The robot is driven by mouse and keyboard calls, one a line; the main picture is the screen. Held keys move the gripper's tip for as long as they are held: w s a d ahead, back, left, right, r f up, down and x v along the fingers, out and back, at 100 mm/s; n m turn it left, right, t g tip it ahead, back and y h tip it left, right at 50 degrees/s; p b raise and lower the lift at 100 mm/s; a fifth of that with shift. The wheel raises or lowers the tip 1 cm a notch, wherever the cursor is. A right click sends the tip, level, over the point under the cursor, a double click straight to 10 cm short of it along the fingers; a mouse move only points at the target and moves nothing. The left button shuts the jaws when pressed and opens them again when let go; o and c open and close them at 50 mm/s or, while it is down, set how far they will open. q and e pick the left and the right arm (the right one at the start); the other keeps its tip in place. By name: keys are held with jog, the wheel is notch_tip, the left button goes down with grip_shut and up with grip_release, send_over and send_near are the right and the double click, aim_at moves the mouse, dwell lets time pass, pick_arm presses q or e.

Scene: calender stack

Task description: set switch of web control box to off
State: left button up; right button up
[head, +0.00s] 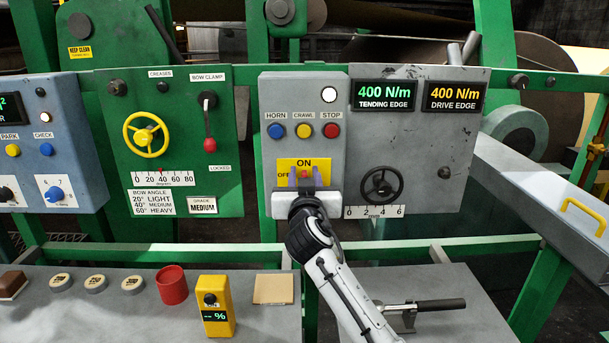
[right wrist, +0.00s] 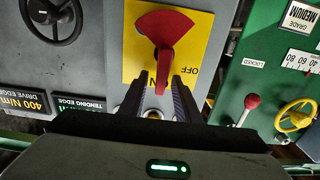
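The web control box (head: 334,129) is a grey panel in the middle of the head view, with a yellow ON/OFF plate (head: 318,163) low on it. The red switch (right wrist: 164,45) has a broad red base and a narrow handle that points toward the ON word in the right wrist view. My right gripper (head: 305,178) is in front of the switch. Its two dark fingers (right wrist: 161,85) are apart, one on each side of the handle's end. Contact with the handle is not clear. The ON word is partly hidden by the handle in the wrist view. My left gripper is not in view.
Horn (head: 276,130), crawl (head: 304,130) and stop (head: 331,130) buttons sit above the plate, below a lit white lamp (head: 329,94). A black handwheel (head: 380,185) is to the right. A bow clamp lever (head: 209,125) is to the left. A yellow meter (head: 216,290) stands below.

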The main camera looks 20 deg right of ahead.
grip_shut()
jog(key=shift+a, duration=0.1)
jog(key=n, duration=0.1)
jog(key=a+n, duration=0.1)
jog(key=n, duration=0.2)
jog(key=shift+w+a+f+n, duration=0.15)
jog(key=shift+w+a+n, duration=0.05)
jog(key=shift+w+n, duration=0.1)
jog(key=shift+w+a+f+n+p, duration=0.1)
jog(key=shift+a+f+n+p, duration=0.4)
jog(key=shift+n, duration=1.75)
jog(key=shift+w+a+f+n+b, duration=0.1)
jog(key=shift+a+f+n, duration=0.5)
jog(key=shift+n, duration=1.6)
jog(key=shift+w+a+f+n+p, duration=0.25)
jog(key=shift+f+n, duration=0.6)
jog(key=shift+n, duration=1.4)
jog(key=shift+s+d+f, duration=0.1)
jog(key=shift+s, duration=0.1)
